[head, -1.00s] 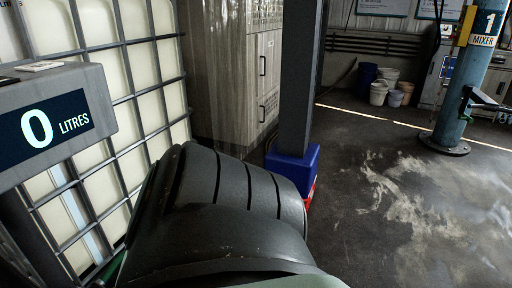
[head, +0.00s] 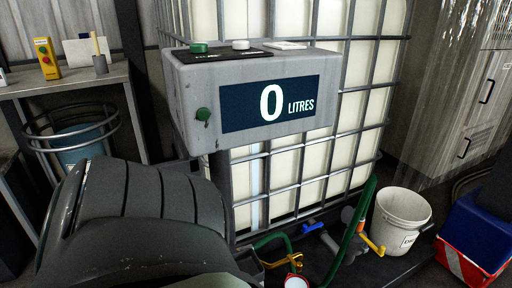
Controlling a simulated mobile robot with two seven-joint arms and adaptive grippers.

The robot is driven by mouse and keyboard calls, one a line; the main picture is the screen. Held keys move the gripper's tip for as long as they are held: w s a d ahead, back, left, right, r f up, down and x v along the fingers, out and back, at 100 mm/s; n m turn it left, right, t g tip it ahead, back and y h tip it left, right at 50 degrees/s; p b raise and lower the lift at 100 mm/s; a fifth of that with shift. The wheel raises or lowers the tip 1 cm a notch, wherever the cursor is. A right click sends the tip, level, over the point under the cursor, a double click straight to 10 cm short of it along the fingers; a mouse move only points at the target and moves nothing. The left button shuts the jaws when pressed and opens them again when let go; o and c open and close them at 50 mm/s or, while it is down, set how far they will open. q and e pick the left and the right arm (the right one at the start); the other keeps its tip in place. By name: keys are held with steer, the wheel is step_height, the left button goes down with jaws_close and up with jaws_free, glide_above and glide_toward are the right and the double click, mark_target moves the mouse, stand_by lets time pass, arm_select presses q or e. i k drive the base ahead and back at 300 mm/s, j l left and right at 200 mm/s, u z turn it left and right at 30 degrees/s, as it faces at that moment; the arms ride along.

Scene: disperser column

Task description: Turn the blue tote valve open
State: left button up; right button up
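The blue tote valve handle (head: 312,228) shows in the head view low in front of the caged white tote (head: 395,103), near its bottom edge. It is small and lies roughly level, tilted slightly; I cannot tell whether the valve is open or closed. A grey pipe fitting (head: 330,243) is beside it. Neither of my grippers can be made out. A large dark ribbed arm part of mine fills the lower left and hides the floor there.
A display box (head: 190,85) reading 0 litres stands before the tote. Green hoses (head: 362,205), a yellow lever (head: 372,246) and a yellow handle (head: 280,259) are near the valve. A white bucket (head: 400,225) and a blue-and-red box (head: 475,235) stand to the right.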

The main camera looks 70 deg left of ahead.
mark_target(305, 229)
steer(key=u, duration=1.55)
steer(key=i+l+u, duration=0.15)
steer(key=l, duration=0.5)
steer(key=l+u, duration=0.2)
steer(key=l, duration=0.4)
steer(key=i+l+u, duration=0.1)
steer(key=l, duration=0.25)
steer(key=i+l+u, duration=0.15)
steer(key=l, duration=0.25)
steer(key=l+u, duration=0.1)
steer(key=l, duration=0.25)
steer(key=i, duration=0.05)
